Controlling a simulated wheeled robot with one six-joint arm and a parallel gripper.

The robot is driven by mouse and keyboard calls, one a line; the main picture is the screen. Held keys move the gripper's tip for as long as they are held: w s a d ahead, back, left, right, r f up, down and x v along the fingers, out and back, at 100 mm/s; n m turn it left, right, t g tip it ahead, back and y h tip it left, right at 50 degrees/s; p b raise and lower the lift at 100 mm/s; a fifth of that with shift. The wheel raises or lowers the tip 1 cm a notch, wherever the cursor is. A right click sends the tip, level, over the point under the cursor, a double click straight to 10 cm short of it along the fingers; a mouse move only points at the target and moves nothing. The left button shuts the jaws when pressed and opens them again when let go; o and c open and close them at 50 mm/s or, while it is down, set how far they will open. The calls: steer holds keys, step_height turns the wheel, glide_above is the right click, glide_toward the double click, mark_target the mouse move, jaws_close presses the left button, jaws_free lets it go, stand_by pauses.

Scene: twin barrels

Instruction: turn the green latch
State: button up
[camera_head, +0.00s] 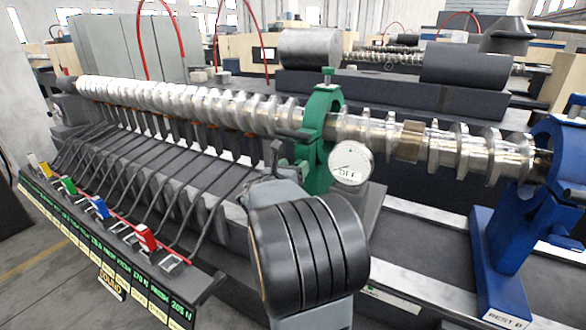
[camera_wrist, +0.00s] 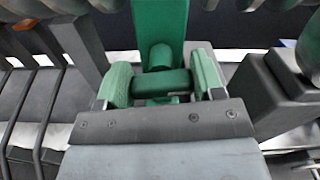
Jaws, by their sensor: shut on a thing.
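The green support (camera_head: 316,145) stands around the metal shaft in the middle of the head view. In the wrist view, a green latch (camera_wrist: 162,84) shows as a short crossbar low on the green upright (camera_wrist: 160,22), with an upright green piece at each end. My gripper (camera_head: 277,155) reaches up to the left side of the green support and is shut on the latch. My wrist hides the lower part of the grip in the head view. The dark plate of my gripper (camera_wrist: 160,120) spans the bottom of the wrist view.
A white round dial (camera_head: 351,162) marked OFF hangs right of the green support. A blue support (camera_head: 525,215) carries the shaft at right. A bank of bent rods (camera_head: 170,175) and a panel with coloured levers (camera_head: 100,208) lie at left. Dark blocks flank my gripper closely.

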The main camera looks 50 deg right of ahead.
steer(key=m+b, duration=0.1)
steer(key=b, duration=0.1)
steer(key=shift+f+b, duration=0.25)
steer(key=shift+b, duration=0.05)
steer(key=shift+m+b, duration=0.4)
steer(key=shift+b, duration=0.05)
steer(key=shift+r, duration=0.25)
steer(key=o, duration=0.9)
steer(key=v, duration=1.3)
steer(key=shift+s+a+b, duration=0.1)
steer(key=shift+a+b, duration=0.3)
